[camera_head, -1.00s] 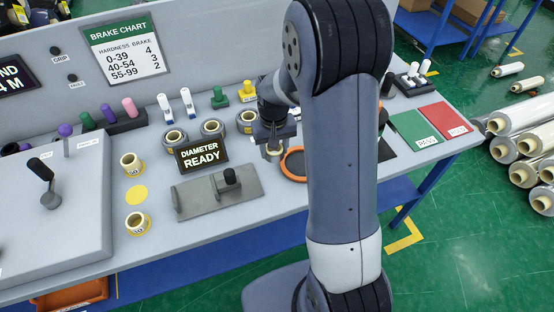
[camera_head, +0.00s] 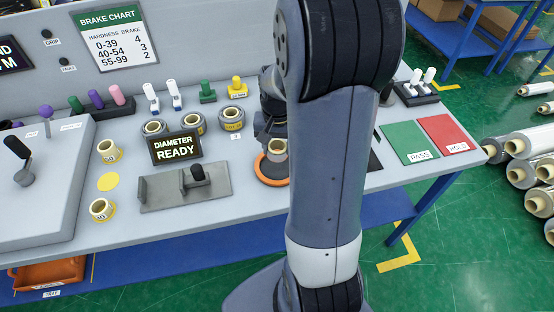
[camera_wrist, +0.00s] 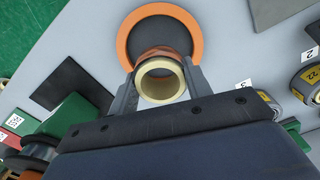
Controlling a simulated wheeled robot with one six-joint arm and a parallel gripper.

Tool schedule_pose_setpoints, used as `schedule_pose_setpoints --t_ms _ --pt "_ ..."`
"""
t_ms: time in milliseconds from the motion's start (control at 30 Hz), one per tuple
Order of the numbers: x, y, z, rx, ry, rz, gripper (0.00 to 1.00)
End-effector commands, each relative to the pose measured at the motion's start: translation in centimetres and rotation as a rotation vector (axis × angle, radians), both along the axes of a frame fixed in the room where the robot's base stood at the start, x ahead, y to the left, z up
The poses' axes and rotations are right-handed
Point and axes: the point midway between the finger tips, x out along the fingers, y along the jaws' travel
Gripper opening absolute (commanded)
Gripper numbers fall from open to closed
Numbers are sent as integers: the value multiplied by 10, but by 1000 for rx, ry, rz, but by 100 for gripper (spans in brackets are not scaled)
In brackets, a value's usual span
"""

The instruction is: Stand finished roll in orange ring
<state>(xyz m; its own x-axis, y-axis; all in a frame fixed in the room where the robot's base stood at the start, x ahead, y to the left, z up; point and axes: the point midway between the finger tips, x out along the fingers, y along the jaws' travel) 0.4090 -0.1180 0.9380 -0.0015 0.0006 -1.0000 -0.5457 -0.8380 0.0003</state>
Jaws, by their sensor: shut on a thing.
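My gripper (camera_wrist: 160,85) is shut on a roll (camera_wrist: 159,82) with a cream core and a brownish wrap. In the wrist view the roll stands between the two fingers with its open core end facing the camera. The orange ring (camera_wrist: 204,38), with a dark inside, lies on the table just beyond the roll. The roll overlaps the ring's near edge in that view. In the head view the roll (camera_head: 278,147) shows above the back of the orange ring (camera_head: 273,180). My arm hides part of the ring and gripper. I cannot tell whether the roll touches the ring.
A grey fixture (camera_head: 185,188) and the "DIAMETER READY" display (camera_head: 175,148) stand left of the ring. Several rolls stand behind the display. A green PASS mat (camera_head: 408,142) and a red HOLD mat (camera_head: 449,134) lie to the right.

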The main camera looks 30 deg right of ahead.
Motion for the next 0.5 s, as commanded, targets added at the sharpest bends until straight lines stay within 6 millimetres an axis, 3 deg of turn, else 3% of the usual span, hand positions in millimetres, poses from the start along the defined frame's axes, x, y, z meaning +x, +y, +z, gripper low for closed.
schedule_pose_setpoints --t_ms 333,500 --pt "-1 1 -42 1 4 2 24" --pt "0 0 -52 0 0 2 24"
